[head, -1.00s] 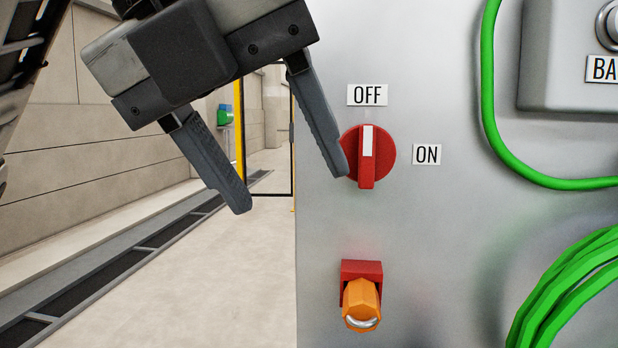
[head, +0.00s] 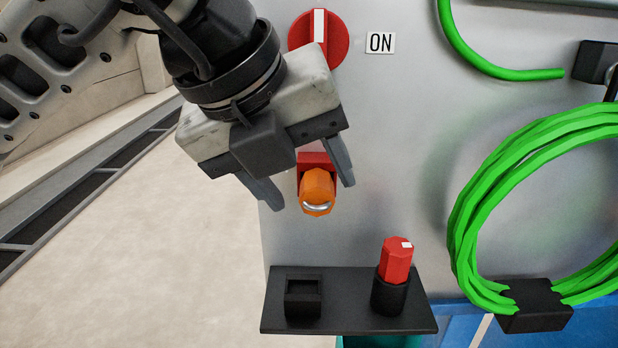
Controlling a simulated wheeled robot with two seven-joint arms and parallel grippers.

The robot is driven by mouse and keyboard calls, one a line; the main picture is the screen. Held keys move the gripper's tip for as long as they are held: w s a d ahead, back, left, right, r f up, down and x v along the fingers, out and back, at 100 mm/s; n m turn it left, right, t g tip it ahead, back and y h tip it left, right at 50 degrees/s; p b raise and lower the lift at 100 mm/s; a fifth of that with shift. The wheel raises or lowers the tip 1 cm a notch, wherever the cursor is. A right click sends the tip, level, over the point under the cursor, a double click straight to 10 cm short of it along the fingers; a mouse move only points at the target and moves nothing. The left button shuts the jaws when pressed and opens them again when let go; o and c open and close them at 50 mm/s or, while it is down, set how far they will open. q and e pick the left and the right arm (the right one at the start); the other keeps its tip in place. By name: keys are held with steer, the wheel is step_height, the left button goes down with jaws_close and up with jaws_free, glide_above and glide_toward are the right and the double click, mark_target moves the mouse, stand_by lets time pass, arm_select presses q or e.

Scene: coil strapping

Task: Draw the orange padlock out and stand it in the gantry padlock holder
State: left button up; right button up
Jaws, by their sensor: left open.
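The orange padlock (head: 317,188), with a silvery shackle at its lower end, sits in a red bracket (head: 314,160) on the grey panel, below the red switch. My left gripper (head: 311,194) is open. Its fingers are on either side of the padlock in the picture; I cannot tell whether they touch it. A black shelf (head: 345,318) below carries an empty-looking square black holder (head: 303,297) on the left and a round black cup (head: 388,297) on the right. A red piece (head: 396,260) with a white mark stands in that cup. My right gripper is out of view.
Floor to the left is clear.

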arm_select(q)
steer(key=shift+x, duration=0.85)
steer(key=shift+c, duration=0.4)
steer(key=shift+r, duration=0.1)
jaws_close()
steer(key=shift+s+b, duration=0.4)
steer(key=shift+s, duration=0.2)
